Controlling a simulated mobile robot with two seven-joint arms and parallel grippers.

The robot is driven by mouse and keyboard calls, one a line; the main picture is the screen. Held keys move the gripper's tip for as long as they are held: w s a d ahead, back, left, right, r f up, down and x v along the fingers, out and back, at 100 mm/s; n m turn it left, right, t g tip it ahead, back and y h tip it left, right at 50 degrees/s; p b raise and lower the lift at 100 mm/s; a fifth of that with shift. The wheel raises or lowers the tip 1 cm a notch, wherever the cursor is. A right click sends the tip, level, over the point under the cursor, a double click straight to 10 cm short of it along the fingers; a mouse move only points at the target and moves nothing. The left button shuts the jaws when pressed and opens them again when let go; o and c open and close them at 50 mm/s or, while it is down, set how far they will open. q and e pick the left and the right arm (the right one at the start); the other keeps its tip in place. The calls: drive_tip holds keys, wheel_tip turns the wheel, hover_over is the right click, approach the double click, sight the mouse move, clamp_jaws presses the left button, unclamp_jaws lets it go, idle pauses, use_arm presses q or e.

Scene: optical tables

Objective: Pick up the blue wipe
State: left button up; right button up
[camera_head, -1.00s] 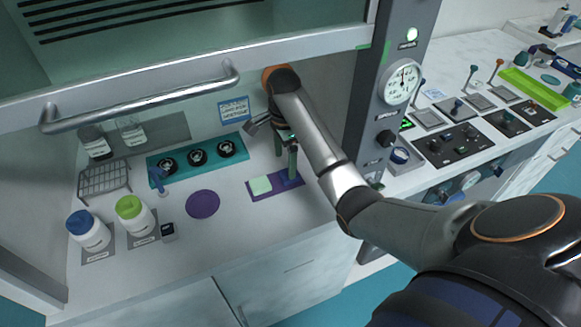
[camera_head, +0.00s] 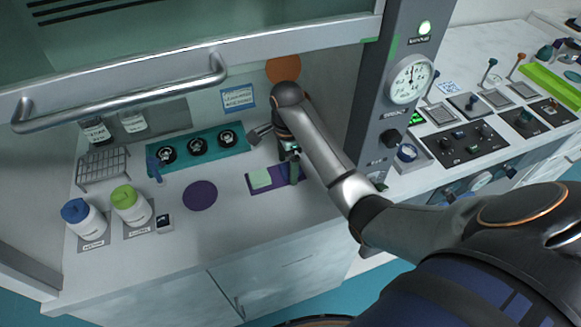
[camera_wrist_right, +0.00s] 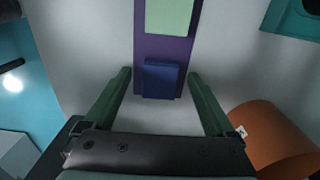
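The blue wipe (camera_wrist_right: 161,79) is a small dark-blue folded block lying on the purple mat (camera_wrist_right: 148,49). In the right wrist view it lies between the fingers, with a gap on each side. My right gripper (camera_wrist_right: 160,76) is open, empty, and above the mat. In the head view the right gripper (camera_head: 288,166) is over the right part of the mat (camera_head: 277,188) and mostly hides the blue wipe. A pale green wipe (camera_head: 260,178) lies beside it on the mat; it also shows in the wrist view (camera_wrist_right: 169,15). My left gripper is not in view.
A teal holder (camera_head: 179,146) with round black sockets stands behind left. A purple disc (camera_head: 200,196), a wire rack (camera_head: 102,168) and two capped bottles (camera_head: 83,217) (camera_head: 130,206) stand left. The raised sash handle (camera_head: 120,92) is above; a control pillar (camera_head: 396,110) is on the right.

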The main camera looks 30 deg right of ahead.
drive_tip(key=c, duration=1.4)
drive_tip(key=shift+r, duration=0.1)
